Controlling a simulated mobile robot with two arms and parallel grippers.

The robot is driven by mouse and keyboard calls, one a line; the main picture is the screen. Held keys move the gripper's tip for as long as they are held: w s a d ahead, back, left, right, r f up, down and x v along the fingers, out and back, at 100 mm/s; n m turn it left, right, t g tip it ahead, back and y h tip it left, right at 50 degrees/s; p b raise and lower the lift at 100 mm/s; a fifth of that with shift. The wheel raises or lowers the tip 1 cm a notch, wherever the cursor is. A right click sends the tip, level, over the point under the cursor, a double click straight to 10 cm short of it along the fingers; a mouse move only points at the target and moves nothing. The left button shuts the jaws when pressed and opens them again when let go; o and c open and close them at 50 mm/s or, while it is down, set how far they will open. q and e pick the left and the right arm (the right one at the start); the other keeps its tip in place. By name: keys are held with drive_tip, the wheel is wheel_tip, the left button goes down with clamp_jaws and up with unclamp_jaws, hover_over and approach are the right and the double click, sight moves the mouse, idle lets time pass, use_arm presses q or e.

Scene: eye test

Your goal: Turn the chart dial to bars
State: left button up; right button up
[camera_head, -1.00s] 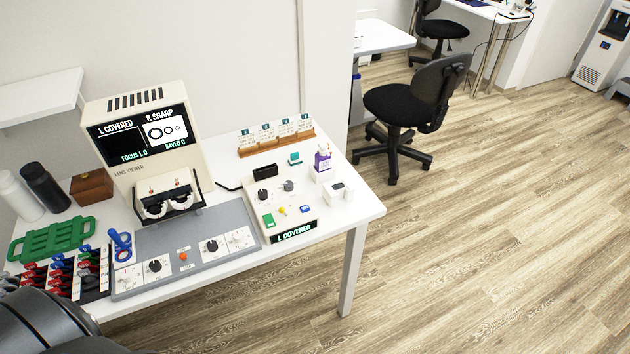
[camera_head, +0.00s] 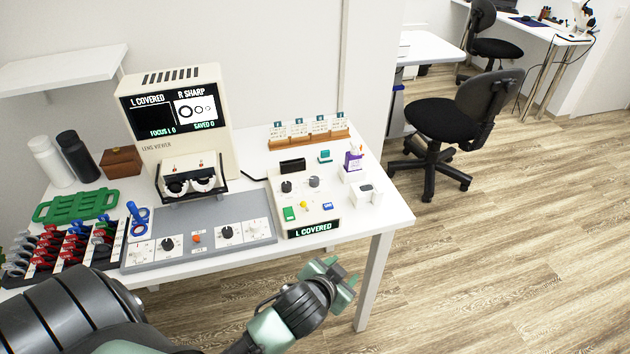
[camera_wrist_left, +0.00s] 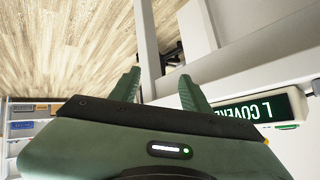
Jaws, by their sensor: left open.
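A cream control box (camera_head: 324,207) on the white table has a black knob (camera_head: 287,186) and a grey knob (camera_head: 314,181); their labels are too small to read, so I cannot tell which is the chart dial. Its front sign (camera_head: 313,229) reads "L COVERED" and shows upside down in the left wrist view (camera_wrist_left: 250,108). The lens viewer screen (camera_head: 173,110) reads "L COVERED" and "R SHARP". My left gripper (camera_head: 338,281) is open and empty, in front of the table's front edge and apart from the box. Its fingers also show in the left wrist view (camera_wrist_left: 158,90). My right gripper is not in view.
A grey panel (camera_head: 200,214) with two black knobs lies left of the box. A card rack (camera_head: 309,139), a purple bottle (camera_head: 353,161) and a small white device (camera_head: 363,192) stand close to the box. A black chair (camera_head: 440,120) is beyond the table.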

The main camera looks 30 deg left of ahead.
use_arm(q)
drive_tip(key=w+d+r+m+t+h, duration=0.2)
drive_tip(key=w+d+r+m+t, duration=0.15)
drive_tip(key=w+r, duration=0.4)
drive_tip(key=w+d+r+m+t+h, duration=0.2)
drive_tip(key=w+d+r+t, duration=0.25)
drive_tip(key=r, duration=0.65)
drive_tip(key=w+d+r+m+h, duration=0.2)
drive_tip(key=d+r+m+h, duration=0.4)
drive_tip(key=d+m+h, duration=0.15)
drive_tip(key=m+g+y, duration=1)
drive_tip(key=g+y, duration=0.1)
drive_tip(key=g, duration=0.7)
hover_over(314, 179)
wheel_tip(314, 179, down, 7)
drive_tip(key=shift+r, duration=0.1)
drive_tip(key=shift+a+f+n, duration=0.15)
drive_tip(key=shift+f+n, duration=0.05)
drive_tip(key=shift+n, duration=0.1)
wheel_tip(314, 179, down, 7)
drive_tip(key=shift+f, duration=0.15)
